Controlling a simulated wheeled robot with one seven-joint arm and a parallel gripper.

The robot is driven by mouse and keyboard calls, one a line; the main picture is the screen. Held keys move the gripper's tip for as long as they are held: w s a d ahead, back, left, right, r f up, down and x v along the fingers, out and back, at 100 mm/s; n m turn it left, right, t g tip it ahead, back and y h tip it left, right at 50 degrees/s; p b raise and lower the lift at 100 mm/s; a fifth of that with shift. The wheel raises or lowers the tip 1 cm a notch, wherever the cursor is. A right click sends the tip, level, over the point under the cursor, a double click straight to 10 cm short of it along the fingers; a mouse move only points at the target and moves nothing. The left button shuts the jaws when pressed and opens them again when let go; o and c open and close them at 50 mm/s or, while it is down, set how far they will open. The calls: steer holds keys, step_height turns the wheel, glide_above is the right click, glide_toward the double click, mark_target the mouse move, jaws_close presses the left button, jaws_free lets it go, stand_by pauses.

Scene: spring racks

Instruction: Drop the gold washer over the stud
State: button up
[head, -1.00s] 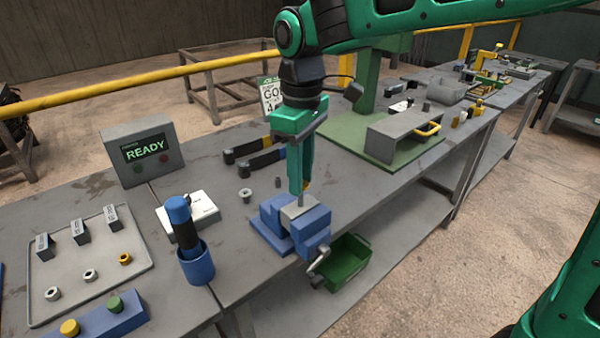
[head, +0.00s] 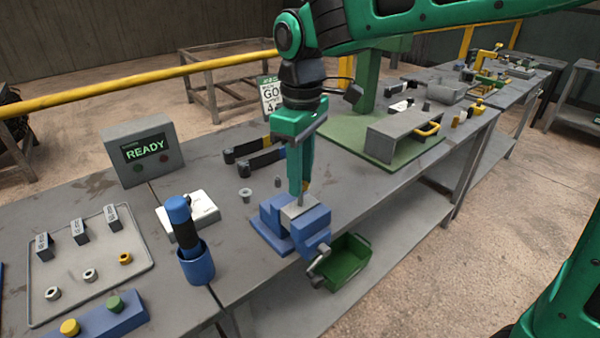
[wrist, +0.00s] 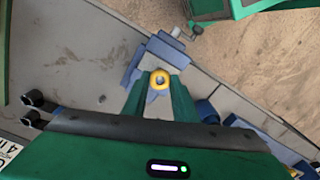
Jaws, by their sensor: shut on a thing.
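My gripper (head: 304,188) points down over the blue vise (head: 274,222) and is shut on the gold washer. In the wrist view the gold washer (wrist: 159,74) sits between the fingertips of my gripper (wrist: 160,80), with its round hole facing the camera. In the head view only a sliver of gold shows at the fingertips. The grey stud (head: 300,200) stands upright in the vise jaws, right below the fingertips. I cannot tell whether the washer is around the stud's tip or just above it.
A blue cup with a blue-topped tool (head: 195,265) stands to the left. A tray (head: 75,290) holds several small parts. A small flanged part (head: 245,195) lies behind the vise.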

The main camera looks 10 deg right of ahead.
steer(key=shift+f, duration=0.9)
steer(key=o, duration=0.9)
steer(key=shift+o, duration=0.7)
steer(key=o, duration=0.3)
steer(key=shift+o, duration=0.2)
steer(key=shift+r, duration=0.1)
steer(key=shift+r, duration=3.4)
